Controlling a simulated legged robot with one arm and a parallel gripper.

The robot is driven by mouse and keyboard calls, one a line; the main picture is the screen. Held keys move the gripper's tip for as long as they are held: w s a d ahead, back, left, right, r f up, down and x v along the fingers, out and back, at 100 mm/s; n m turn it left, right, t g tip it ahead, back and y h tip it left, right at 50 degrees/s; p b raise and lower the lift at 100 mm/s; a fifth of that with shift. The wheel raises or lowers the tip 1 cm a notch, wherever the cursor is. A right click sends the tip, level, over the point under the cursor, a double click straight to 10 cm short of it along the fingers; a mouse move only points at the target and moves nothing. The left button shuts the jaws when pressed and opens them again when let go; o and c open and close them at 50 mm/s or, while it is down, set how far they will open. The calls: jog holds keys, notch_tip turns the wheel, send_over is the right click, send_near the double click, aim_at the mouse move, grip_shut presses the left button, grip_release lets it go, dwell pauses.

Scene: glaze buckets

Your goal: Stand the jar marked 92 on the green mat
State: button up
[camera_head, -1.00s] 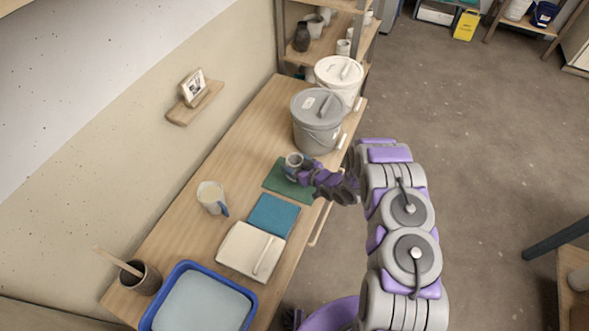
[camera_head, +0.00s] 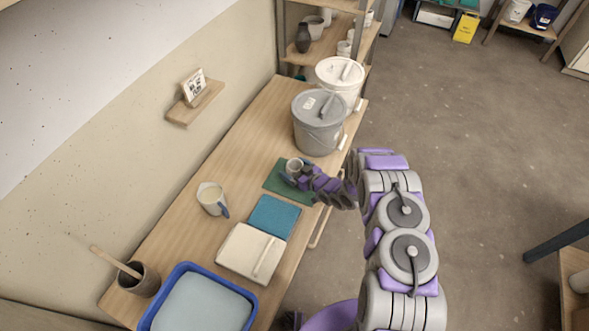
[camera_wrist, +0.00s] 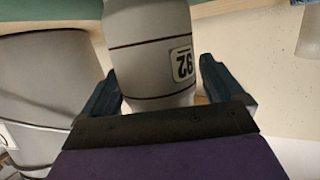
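The jar marked 92 (camera_wrist: 150,50) is pale grey with dark bands and a white label; it fills the middle of the wrist view, where the label reads upside down. In the head view the small jar (camera_head: 294,165) appears upright over the green mat (camera_head: 300,196). My gripper (camera_head: 296,178) reaches in from the right at the jar. In the wrist view its two fingers (camera_wrist: 155,72) lie on either side of the jar, close against it. The jar's base is cut off by the frame, so I cannot tell whether it touches the mat.
A grey lidded bucket (camera_head: 318,128) and a white one (camera_head: 341,78) stand behind the mat.

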jog(key=shift+o, duration=0.3)
jog(key=shift+s+d+r, duration=0.2)
jog(key=shift+s+d, duration=0.05)
jog(key=shift+d, duration=0.1)
jog(key=p+v, duration=0.2)
jog(key=v, duration=0.9)
jog(key=w+d+r+h, duration=0.4)
jog(key=d+r, duration=0.1)
jog(key=d, duration=0.2)
jog(key=s+d+r+m+g+h, duration=0.3)
jog(key=d+r+h, duration=0.4)
jog(key=d+r, duration=0.55)
jog(key=s+r+m+g+h, duration=0.2)
jog(key=s+r+m+g, duration=0.15)
jog(key=s+r, duration=0.9)
jog(key=s+a+r+m+g, duration=0.1)
jog(key=s+a+r, duration=0.2)
jog(key=s, duration=0.7)
jog(key=s+a+r+m+g+y, duration=0.1)
jog(key=s+a+r+g, duration=0.1)
jog(key=s, duration=0.8)
jog(key=s+a+r+m+g+y, duration=0.1)
jog(key=s+a+r+g, duration=0.1)
jog(key=s, duration=0.9)
jog(key=shift+a+r, duration=0.8)
jog(key=shift+r, duration=0.05)
